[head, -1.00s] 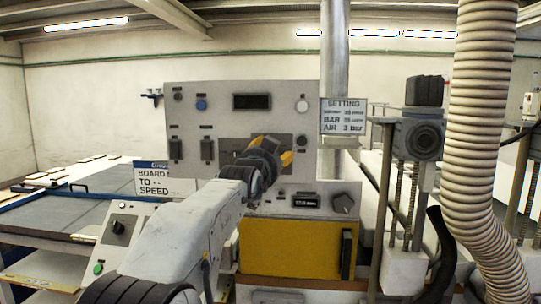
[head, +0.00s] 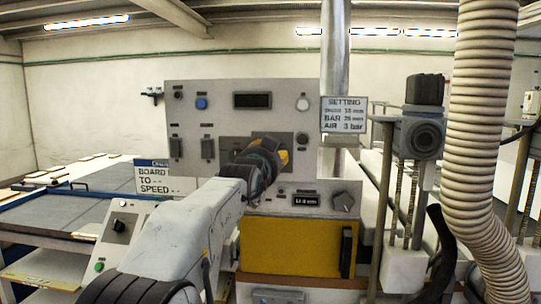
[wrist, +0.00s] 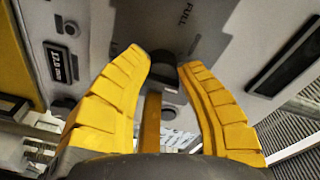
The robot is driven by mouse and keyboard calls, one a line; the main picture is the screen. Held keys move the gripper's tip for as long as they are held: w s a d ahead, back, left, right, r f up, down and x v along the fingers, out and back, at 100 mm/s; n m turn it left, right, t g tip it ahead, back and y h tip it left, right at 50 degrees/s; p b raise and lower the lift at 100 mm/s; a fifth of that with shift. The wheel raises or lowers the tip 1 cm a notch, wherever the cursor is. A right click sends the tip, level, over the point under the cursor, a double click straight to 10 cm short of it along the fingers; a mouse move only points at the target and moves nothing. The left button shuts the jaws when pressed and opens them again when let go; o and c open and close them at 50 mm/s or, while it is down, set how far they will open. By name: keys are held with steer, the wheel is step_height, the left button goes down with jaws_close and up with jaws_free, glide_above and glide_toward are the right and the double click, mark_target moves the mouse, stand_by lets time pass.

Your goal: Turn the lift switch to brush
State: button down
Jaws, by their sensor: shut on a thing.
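My gripper (head: 274,151) is at the dark grey plate (head: 229,146) in the middle of the control panel (head: 222,98) in the head view. Its yellow fingers hide the switch there. In the wrist view my gripper (wrist: 164,67) has its fingertips on either side of a dark knob (wrist: 166,66), which I take as the lift switch, and is shut on it. The word FULL (wrist: 185,14) is printed on the plate beyond the knob. The other position words, brush among them, are not readable.
A display (head: 306,201) and a rotary knob (head: 344,202) sit low right on the panel, above a yellow front (head: 290,246). A SETTING sign (head: 344,115) hangs at the right. A ribbed hose (head: 474,150) and a motor post (head: 423,138) stand farther right.

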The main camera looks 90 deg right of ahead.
steer(key=shift+r+b, duration=0.15)
steer(key=shift+b, duration=0.2)
steer(key=shift+n+b, duration=0.9)
steer(key=shift+n, duration=0.1)
steer(key=shift+r+n+h+b, duration=0.15)
steer(key=shift+n+b, duration=0.35)
steer(key=shift+n, duration=0.55)
steer(key=shift+n+h+b, duration=0.15)
steer(key=shift+n+b, duration=0.3)
steer(key=shift+n, duration=0.6)
steer(key=shift+w+a+r, duration=0.1)
steer(key=c, duration=1.3)
jaws_free()
steer(key=o, duration=0.5)
steer(key=shift+f, duration=0.25)
steer(key=shift+v, duration=5.9)
